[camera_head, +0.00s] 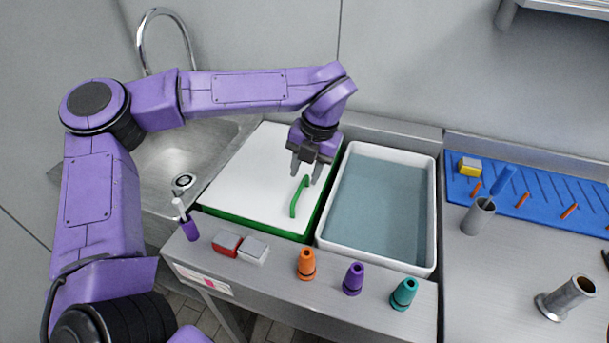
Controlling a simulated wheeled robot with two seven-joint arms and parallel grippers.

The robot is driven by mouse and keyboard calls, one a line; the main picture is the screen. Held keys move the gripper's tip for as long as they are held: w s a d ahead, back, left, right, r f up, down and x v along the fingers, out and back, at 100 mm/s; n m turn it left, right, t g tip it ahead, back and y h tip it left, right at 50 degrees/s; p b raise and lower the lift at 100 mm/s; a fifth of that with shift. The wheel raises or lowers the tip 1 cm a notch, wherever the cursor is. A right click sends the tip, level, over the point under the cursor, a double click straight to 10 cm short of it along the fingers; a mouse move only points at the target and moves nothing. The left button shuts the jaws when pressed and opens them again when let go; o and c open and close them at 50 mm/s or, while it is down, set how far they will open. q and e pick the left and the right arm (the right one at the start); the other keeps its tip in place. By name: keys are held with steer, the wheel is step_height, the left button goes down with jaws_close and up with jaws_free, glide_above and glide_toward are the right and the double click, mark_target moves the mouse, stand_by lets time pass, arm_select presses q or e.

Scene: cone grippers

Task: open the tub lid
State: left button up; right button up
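The tub lid (250,180) is a white flat panel with a green edge, lying flat and closed over the tub. A green bar handle (298,197) stands on its right part. My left gripper (305,178) points down above the far end of the handle, with its two grey fingers spread apart. I cannot tell whether the fingers touch the handle. The inside of the covered tub is hidden. My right gripper is not in view.
An open white tub of bluish liquid (375,205) stands right of the lid. A sink (175,160) lies left; a blue pegboard (535,185) lies right.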

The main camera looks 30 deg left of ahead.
arm_select(q)
steer(key=shift+a+f, duration=0.2)
steer(key=shift+f, duration=1.05)
jaws_close()
steer(key=shift+r, duration=0.15)
